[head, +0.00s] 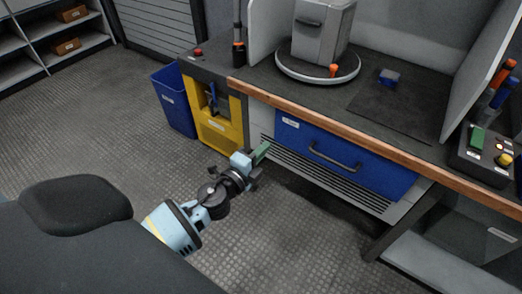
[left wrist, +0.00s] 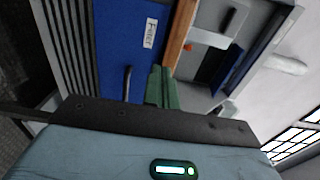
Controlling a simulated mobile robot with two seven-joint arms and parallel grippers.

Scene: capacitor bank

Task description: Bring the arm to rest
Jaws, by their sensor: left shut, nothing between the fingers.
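My left gripper (head: 262,152) is in front of the workbench, low and near the left end of the blue drawer. Its green fingers are shut with nothing between them. In the left wrist view the closed green fingers (left wrist: 161,88) point towards the blue drawer front (left wrist: 122,40) and its dark handle. In the head view the blue drawer (head: 345,155) looks closed, and the fingers appear apart from it. My right gripper is in neither view.
The workbench's wooden edge (head: 350,130) runs above the drawer. On top are a grey container on a round turntable (head: 318,78), a small blue block (head: 389,77) and a button box (head: 487,152). A yellow cabinet (head: 218,128) and blue bin (head: 174,100) stand left. Floor around the arm is clear.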

